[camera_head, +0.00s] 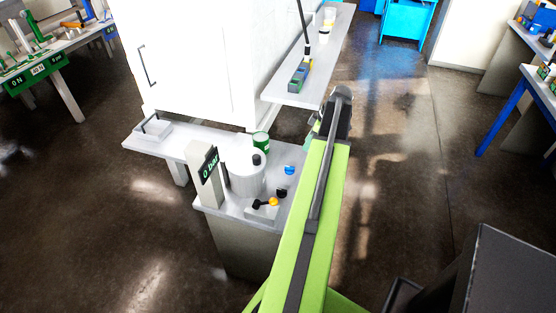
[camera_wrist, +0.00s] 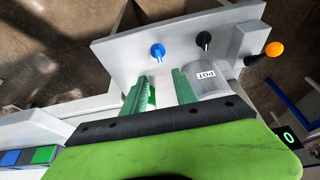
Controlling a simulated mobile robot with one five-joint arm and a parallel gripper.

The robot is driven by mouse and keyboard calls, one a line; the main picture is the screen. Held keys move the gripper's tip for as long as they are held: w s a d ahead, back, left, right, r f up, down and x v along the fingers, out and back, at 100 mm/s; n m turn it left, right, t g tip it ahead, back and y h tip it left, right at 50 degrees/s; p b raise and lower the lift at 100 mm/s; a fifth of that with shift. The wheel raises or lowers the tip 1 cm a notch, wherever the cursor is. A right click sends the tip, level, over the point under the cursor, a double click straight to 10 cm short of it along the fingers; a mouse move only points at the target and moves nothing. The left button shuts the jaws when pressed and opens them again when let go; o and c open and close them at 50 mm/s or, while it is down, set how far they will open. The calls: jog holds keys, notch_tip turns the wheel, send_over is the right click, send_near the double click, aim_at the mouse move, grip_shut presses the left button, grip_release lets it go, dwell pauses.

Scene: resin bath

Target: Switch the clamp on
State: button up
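No part in view is legibly marked as the clamp or its switch. On a grey bench (camera_head: 229,205) stand a blue knob (camera_head: 289,171), a black knob (camera_head: 282,193) and a lever with a yellow-orange ball (camera_head: 272,202). In the wrist view, the blue knob (camera_wrist: 158,51) lies beyond my fingertips, the black knob (camera_wrist: 204,40) to its right and the orange ball (camera_wrist: 273,49) farther right. My gripper (camera_wrist: 162,77) has its two green fingers apart, with no contact on the knobs visible. In the head view my arm hides most of the gripper.
A grey pot (camera_head: 246,180) stands by a post with a "0 bar" display (camera_head: 209,165). A green can (camera_head: 261,144) is behind it. Open floor lies right.

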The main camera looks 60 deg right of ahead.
aim_at(290, 167)
jog(key=b+x, duration=1.5)
jog(key=x, duration=0.2)
jog(key=shift+d+b, duration=0.15)
jog(key=shift+b, duration=0.25)
jog(key=shift+w+f, duration=0.15)
jog(key=shift+f, duration=0.05)
jog(key=shift+r, duration=0.1)
grip_shut()
